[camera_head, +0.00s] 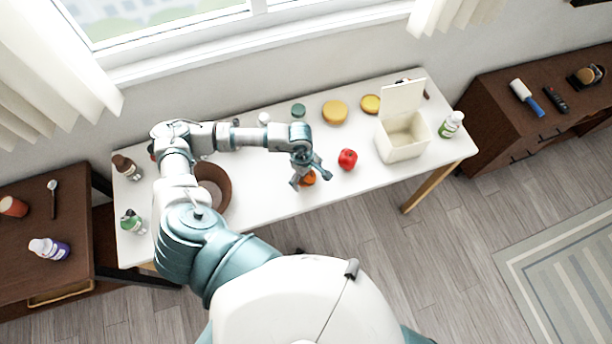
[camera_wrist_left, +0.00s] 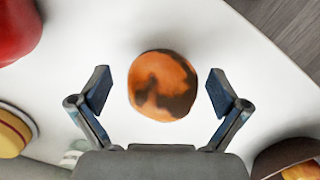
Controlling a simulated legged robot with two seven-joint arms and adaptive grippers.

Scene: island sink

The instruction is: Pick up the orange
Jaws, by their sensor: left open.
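The orange (camera_head: 309,178) sits on the white table (camera_head: 262,201), partly hidden under my left gripper in the head view. In the left wrist view the orange (camera_wrist_left: 163,85) is round with dark shadow patches and lies between and just beyond the two fingertips. My left gripper (camera_head: 309,177) points down over it and is open. In the left wrist view the fingers of the left gripper (camera_wrist_left: 160,92) stand on either side of the orange, with a gap on both sides. My right gripper is not in view.
A red apple (camera_head: 348,159) lies just right of the orange. A brown bowl (camera_head: 224,186) stands left. An open white box (camera_head: 404,138) and a green-labelled bottle (camera_head: 451,125) stand at the right. Yellow round items (camera_head: 335,112) lie behind. The table's front edge is near.

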